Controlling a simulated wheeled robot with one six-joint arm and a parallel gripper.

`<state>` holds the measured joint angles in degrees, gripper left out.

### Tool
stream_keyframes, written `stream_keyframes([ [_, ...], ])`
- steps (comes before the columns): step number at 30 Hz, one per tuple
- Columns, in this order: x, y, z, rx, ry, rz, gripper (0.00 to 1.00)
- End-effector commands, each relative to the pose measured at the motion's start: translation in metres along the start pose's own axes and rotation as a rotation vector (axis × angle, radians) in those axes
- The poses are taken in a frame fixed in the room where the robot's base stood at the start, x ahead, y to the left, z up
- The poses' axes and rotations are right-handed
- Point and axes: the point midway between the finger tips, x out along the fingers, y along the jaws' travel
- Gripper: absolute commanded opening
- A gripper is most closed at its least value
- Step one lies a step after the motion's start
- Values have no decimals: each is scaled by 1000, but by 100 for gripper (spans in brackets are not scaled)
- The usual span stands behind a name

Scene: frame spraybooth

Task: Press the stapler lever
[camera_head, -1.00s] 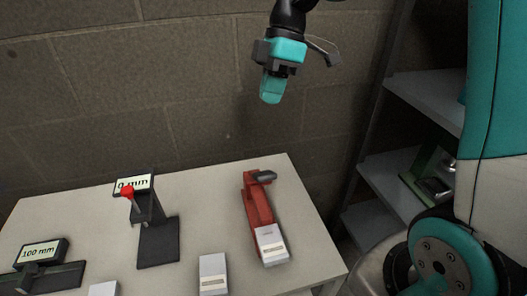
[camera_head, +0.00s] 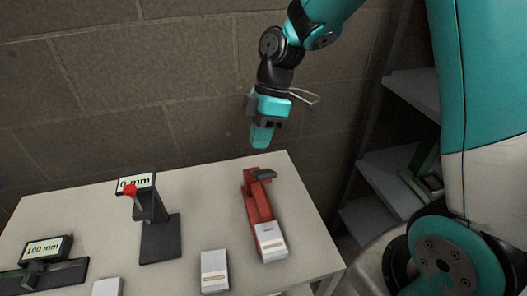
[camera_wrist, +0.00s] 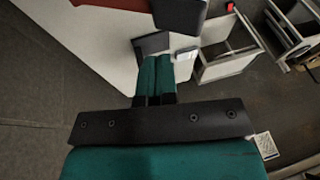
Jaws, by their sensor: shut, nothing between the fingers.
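The red stapler (camera_head: 258,200) lies on the white table near its right end, with its dark grey lever (camera_head: 263,174) at the far end. A white box with a label (camera_head: 270,241) sits at its near end. My gripper (camera_head: 261,140) is shut and empty, with teal fingers pointing down. It hangs above the lever end of the stapler, apart from it. In the wrist view the shut fingers (camera_wrist: 156,64) show below a dark block (camera_wrist: 180,12) and a red part (camera_wrist: 112,3) at the top edge, probably the lever and stapler body.
Left of the stapler stands a black gauge (camera_head: 137,183) reading 0 mm with a red knob. A 100 mm gauge (camera_head: 46,250) is at the far left. A labelled white box (camera_head: 214,271) lies in front. A block wall is behind; grey shelves (camera_head: 390,180) stand right.

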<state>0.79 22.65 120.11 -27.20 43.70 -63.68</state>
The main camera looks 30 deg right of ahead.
Motion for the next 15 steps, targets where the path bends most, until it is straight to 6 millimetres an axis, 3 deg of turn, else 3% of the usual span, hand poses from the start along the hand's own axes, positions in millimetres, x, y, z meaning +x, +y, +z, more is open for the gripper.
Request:
stream_keyframes([
  [7,28,-14,7,1,-1,-3,0],
  [15,36,-16,10,0,0,1,0],
])
